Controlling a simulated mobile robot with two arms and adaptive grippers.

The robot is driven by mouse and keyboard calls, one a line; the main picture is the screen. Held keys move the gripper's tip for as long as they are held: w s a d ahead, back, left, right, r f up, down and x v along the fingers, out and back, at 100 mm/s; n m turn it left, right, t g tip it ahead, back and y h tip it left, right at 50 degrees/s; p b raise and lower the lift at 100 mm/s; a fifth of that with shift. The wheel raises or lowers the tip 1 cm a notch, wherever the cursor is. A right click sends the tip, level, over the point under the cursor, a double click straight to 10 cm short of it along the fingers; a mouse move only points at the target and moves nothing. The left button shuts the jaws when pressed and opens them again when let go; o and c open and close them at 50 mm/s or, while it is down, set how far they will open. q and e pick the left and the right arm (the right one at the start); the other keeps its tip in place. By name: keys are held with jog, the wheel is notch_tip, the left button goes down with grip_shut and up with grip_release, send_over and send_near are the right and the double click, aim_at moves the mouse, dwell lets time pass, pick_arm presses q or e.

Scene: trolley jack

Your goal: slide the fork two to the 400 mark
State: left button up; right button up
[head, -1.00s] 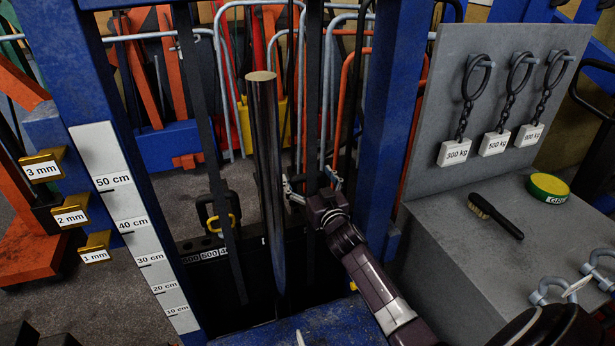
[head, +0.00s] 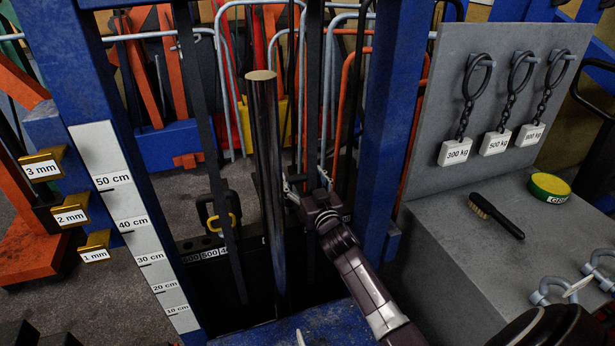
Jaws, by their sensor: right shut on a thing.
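The dark carriage (head: 200,280) stands low in the blue frame, with white marks (head: 208,253) near its left end; 600 and 500 read, and a partly covered one begins with 4. A dark upright fork bar (head: 222,190) stands at the left, close to these marks. A second dark upright bar (head: 313,90) stands right of the shiny column. I cannot read which bar is fork two. My right gripper (head: 302,184) is shut on the right bar, just right of the column, and hides part of it. My left gripper is out of view.
A shiny vertical column (head: 265,150) stands close left of my right gripper. The blue frame post (head: 388,120) is to its right. A centimetre scale (head: 135,220) is on the left. A grey bench (head: 450,250) holds a brush (head: 495,215) and a tin (head: 549,186).

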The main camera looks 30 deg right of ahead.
jog(key=o, duration=1.3)
jog(key=shift+a+f, duration=0.1)
jog(key=shift+a, duration=0.15)
jog(key=o, duration=0.4)
jog(key=shift+w+a, duration=0.1)
jog(key=shift+a, duration=0.05)
jog(key=shift+s, duration=0.2)
jog(key=v, duration=1.1)
jog(key=shift+s, duration=0.35)
